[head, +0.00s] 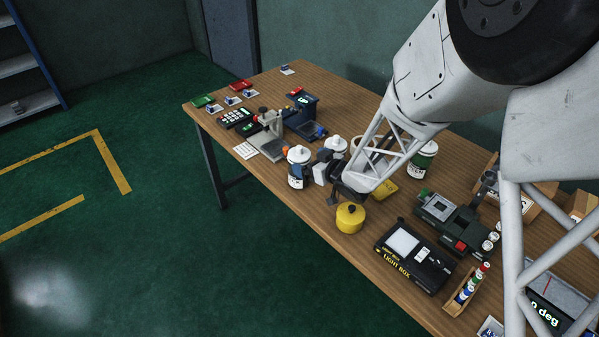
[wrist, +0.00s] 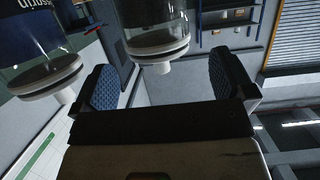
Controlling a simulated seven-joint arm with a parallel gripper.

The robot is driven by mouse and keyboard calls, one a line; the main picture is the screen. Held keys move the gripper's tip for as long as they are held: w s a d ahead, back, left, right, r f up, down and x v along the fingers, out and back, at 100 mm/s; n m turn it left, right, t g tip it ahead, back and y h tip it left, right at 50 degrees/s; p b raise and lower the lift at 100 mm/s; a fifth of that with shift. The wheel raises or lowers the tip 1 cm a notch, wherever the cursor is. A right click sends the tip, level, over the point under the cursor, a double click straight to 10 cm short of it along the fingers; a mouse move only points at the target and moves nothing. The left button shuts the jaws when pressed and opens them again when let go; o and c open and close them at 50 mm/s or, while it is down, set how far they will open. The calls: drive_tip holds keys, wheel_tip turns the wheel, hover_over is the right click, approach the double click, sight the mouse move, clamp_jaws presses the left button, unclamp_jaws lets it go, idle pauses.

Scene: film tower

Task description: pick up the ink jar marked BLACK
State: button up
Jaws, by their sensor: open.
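Two white-lidded jars stand by my gripper in the head view: a nearer jar (head: 298,168) with a dark label, and a second jar (head: 336,145) behind it to the right. A third jar (head: 423,160) with a green band stands farther right, beyond my arm. I cannot read BLACK on any of them. My gripper (head: 320,177) is open and low over the table, close to the right of the nearer jar. In the wrist view one clear jar (wrist: 155,38) shows beyond the gap between the fingers (wrist: 165,78), and another jar (wrist: 40,55) is at left. Nothing is held.
A yellow pot (head: 350,218) stands just in front of my gripper on the wooden table (head: 300,213). A light box (head: 415,257) and a rack of small bottles (head: 467,289) lie to the right. A grey stand (head: 268,135) and a keypad device (head: 236,117) stand to the left.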

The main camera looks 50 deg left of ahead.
sight(302, 157)
drive_tip(key=shift+a+f, duration=0.1)
drive_tip(key=shift+a, duration=0.25)
drive_tip(key=shift+a, duration=0.15)
drive_tip(key=shift+x, duration=2.5)
drive_tip(key=shift+w, duration=0.2)
drive_tip(key=shift+c, duration=0.2)
drive_tip(key=c, duration=1.4)
